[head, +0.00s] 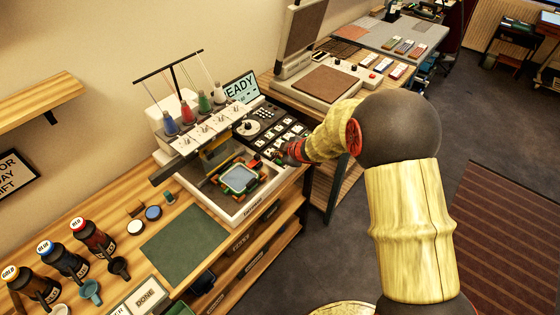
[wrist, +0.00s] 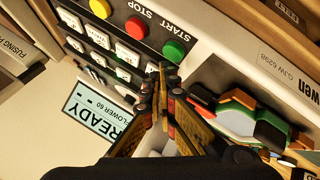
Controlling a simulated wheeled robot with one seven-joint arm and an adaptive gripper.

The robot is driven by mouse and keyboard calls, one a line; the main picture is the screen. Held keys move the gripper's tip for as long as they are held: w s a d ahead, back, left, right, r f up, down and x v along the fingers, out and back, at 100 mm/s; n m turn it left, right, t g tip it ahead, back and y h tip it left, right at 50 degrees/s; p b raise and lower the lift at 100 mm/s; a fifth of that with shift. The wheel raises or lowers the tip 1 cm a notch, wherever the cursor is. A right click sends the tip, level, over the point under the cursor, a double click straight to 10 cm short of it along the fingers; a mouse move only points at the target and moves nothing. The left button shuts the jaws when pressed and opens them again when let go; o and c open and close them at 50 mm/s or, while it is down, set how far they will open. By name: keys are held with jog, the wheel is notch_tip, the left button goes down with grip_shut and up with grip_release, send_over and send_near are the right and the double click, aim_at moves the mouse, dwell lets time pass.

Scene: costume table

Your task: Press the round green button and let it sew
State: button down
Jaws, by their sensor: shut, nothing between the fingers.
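The embroidery machine (head: 262,205) stands on the wooden bench, with thread spools on top. Its screen (head: 240,88) reads READY; in the wrist view the screen (wrist: 98,122) also shows FLOWER 60. The round green button (wrist: 174,51), marked START, sits at the end of the key panel. My gripper (wrist: 164,73) is shut and empty, its tips close to the green button, at its lower side in the wrist view. I cannot tell whether they touch. In the head view my gripper (head: 286,152) is over the panel's near edge and the green button cannot be made out.
A red STOP button (wrist: 136,28) and a yellow button (wrist: 101,8) line up beside the green one. White keys (wrist: 129,55) lie close by. The hoop (head: 240,178) is in the machine's front bay. Bottles (head: 92,237) and a green mat (head: 183,247) lie left.

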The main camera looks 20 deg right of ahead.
jog(key=shift+f, duration=0.1)
jog(key=shift+f, duration=0.35)
